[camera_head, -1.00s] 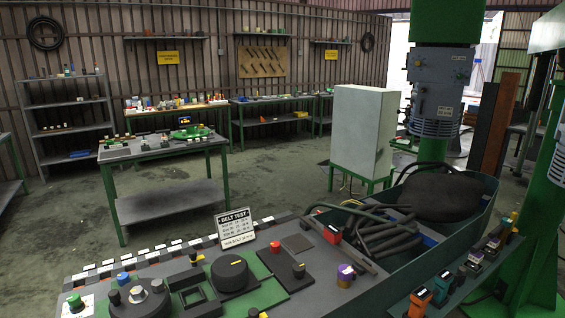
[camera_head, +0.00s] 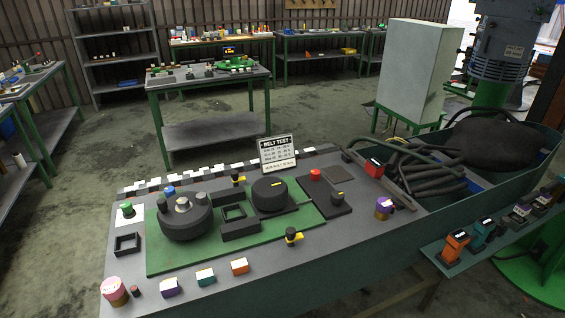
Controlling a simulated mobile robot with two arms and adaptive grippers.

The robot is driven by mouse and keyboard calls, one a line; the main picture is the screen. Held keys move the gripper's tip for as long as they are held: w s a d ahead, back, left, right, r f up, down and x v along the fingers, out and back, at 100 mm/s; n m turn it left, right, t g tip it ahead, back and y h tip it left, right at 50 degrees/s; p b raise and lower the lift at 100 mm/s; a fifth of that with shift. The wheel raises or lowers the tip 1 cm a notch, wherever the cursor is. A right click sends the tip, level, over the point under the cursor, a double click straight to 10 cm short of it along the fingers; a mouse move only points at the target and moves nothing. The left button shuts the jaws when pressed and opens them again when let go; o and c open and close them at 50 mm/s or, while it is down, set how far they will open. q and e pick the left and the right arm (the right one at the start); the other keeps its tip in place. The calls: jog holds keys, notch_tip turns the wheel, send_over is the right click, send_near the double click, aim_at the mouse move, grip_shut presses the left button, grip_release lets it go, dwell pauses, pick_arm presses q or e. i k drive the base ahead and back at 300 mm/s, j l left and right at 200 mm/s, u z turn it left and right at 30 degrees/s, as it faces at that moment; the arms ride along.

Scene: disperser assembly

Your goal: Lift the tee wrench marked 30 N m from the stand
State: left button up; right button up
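No tee wrench can be made out for certain, and no 30 N m marking is readable. Several small upright tools stand on a narrow side shelf (camera_head: 436,253) at the right: an orange one (camera_head: 454,246), a teal one (camera_head: 481,234) and dark ones with pale tops (camera_head: 520,213). Their labels are too small to read, and I cannot tell whether this is the stand. Neither of my grippers is in view.
A grey bench (camera_head: 220,296) with a green plate (camera_head: 160,259) carries black round parts, coloured blocks and a "BELT TEST" sign (camera_head: 277,153). A trough (camera_head: 423,203) with black hoses lies right. A white cabinet (camera_head: 418,73) stands behind. Open floor (camera_head: 90,240) lies left.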

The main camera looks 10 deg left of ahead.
aim_at(545, 198)
jog(key=z, duration=1.3)
